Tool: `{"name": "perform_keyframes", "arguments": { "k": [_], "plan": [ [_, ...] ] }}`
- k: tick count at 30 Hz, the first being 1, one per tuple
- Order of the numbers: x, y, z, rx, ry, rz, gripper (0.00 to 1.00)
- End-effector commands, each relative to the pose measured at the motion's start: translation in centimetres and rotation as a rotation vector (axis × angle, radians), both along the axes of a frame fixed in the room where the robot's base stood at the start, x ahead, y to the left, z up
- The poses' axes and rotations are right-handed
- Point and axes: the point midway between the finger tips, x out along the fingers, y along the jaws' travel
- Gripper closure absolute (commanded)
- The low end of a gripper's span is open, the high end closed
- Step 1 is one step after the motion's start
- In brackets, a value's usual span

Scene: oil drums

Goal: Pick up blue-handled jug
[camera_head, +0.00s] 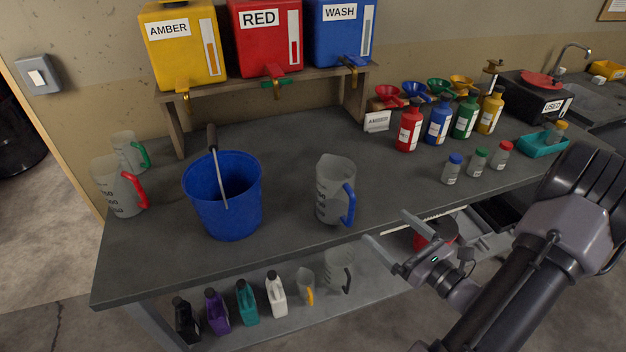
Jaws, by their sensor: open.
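The blue-handled jug (331,192) is a clear grey measuring jug with dark markings. It stands upright near the front edge of the dark bench, right of the blue bucket. Its blue handle (348,204) faces right and toward the front. My gripper (385,233) is open and empty. In the picture it lies to the right of and a little below the handle, apart from it, by the bench's front edge. Its exact height and distance from the jug cannot be told from this single view.
A blue bucket (222,197) stands left of the jug. Red-handled (118,188) and green-handled (130,152) jugs are at far left. Capped bottles (409,131) and small vials (452,170) are to the right. A raised shelf (265,90) holds tanks behind. Bench space right of the jug is clear.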

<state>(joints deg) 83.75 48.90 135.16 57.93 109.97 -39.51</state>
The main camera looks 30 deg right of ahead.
Motion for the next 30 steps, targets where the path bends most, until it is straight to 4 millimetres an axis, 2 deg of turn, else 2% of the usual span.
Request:
{"name": "perform_keyframes", "arguments": {
  "k": [1,6,13,18,21,27,30],
  "plan": [
    [1.7,0.4,-0.4,-0.002,0.000,0.011,0.00],
    [6.6,0.7,-0.3,-0.003,0.001,0.011,0.00],
    [9.9,0.9,-0.1,-0.002,0.001,0.011,0.00],
    [13.3,1.4,-0.1,-0.003,0.000,0.012,0.00],
    [14.3,1.4,0.0,-0.002,0.001,0.010,0.00],
    [14.4,1.3,0.1,-0.001,0.001,0.007,0.00],
    [14.4,1.3,0.1,-0.001,0.002,0.008,0.18]
  ]
}}
